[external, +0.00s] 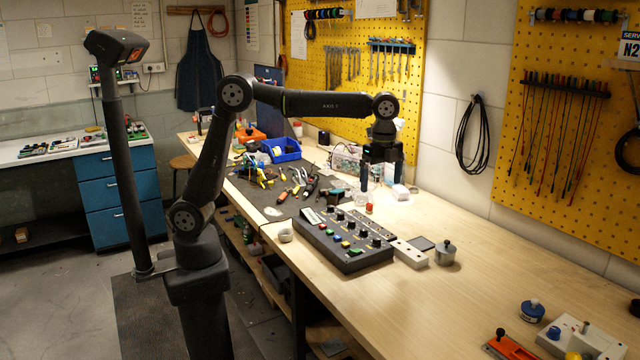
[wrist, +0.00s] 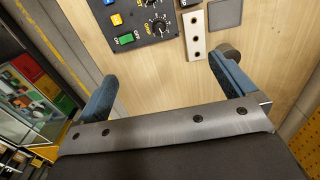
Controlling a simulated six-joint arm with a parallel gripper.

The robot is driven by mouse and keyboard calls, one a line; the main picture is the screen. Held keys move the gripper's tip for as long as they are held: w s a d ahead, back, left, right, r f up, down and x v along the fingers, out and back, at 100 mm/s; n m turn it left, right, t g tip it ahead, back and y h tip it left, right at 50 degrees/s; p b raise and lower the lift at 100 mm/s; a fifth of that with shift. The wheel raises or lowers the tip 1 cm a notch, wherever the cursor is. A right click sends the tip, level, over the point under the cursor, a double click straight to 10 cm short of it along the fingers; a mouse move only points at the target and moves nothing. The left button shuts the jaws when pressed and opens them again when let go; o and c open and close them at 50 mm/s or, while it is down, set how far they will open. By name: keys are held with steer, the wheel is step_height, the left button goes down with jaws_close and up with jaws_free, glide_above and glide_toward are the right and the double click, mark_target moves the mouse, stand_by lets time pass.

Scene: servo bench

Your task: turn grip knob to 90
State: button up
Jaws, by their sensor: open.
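A dark control box (external: 352,263) with several black knobs and coloured buttons lies on the wooden bench. In the wrist view, part of its panel (wrist: 133,42) shows at the top, with a black knob (wrist: 158,28) ringed by a printed scale. A second knob is cut by the top edge. My gripper (external: 382,181) points down above the bench, behind the box. In the wrist view my gripper (wrist: 163,71) is open, with nothing between its blue fingers. It appears apart from the knobs.
A pale strip with holes (external: 409,253) and a metal cylinder with a knob (external: 445,253) stand right of the box. Tools and a blue bin (external: 281,150) lie left and behind. A small red-capped item (external: 369,208) stands below my gripper. The right-middle bench is clear.

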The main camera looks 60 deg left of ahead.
steer(key=shift+r, duration=0.35)
